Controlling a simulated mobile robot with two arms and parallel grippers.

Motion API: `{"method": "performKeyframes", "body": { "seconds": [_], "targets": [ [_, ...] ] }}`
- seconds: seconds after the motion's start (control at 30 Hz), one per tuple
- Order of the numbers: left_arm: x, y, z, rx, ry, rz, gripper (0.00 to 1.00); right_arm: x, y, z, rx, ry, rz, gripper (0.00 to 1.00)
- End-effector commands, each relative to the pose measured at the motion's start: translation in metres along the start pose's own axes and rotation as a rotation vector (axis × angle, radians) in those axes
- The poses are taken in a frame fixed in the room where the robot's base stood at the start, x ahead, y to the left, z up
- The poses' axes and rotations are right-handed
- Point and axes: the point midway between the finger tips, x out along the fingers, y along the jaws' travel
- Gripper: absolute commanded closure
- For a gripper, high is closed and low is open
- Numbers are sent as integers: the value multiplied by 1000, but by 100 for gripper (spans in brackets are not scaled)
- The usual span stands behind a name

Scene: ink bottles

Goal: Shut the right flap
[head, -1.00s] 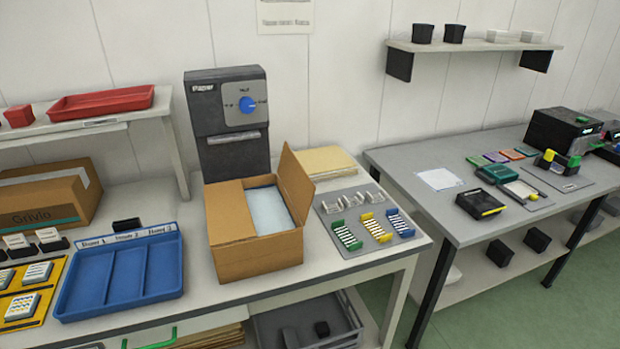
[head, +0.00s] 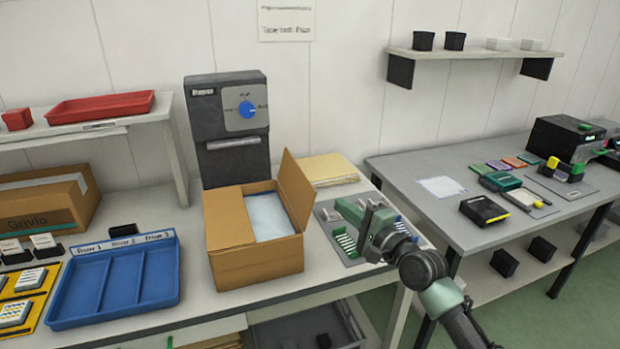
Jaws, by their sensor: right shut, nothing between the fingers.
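An open cardboard box (head: 258,264) stands on the light table, right of the blue tray. Its right flap (head: 297,188) stands up, leaning slightly outward. Its left flap (head: 228,217) lies folded flat over the left part of the opening. A pale packet (head: 267,217) shows inside. My right gripper (head: 340,206) is shut and empty, to the right of the box and apart from the flap, above the grey mat. My left gripper is not in view.
The grey mat (head: 326,212) with coloured racks lies right of the box, partly hidden by my right gripper. A dark machine (head: 229,130) with a blue dial stands behind the box. A tan stack (head: 328,169) lies behind the flap. The blue tray (head: 122,283) is to the left.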

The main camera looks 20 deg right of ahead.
Motion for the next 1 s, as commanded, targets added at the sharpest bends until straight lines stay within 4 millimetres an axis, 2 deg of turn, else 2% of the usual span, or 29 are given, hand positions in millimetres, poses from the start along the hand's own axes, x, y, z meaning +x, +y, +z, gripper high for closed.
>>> {"method": "performKeyframes", "body": {
  "seconds": [0.03,0.1,0.27,0.67,0.73,0.8,1.0],
  "targets": [
    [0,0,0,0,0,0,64,4,-12,-7,40,7,-31,100],
    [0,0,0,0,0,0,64,7,-21,-12,77,11,-57,100],
    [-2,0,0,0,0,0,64,23,-26,-13,89,12,-65,100],
    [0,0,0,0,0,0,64,106,-29,-14,84,12,-62,100],
    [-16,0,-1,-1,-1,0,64,109,-34,0,89,8,-59,100],
    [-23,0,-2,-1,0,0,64,111,-35,10,88,9,-60,100],
    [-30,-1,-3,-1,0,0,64,115,-33,24,85,11,-60,100]
  ]
}}
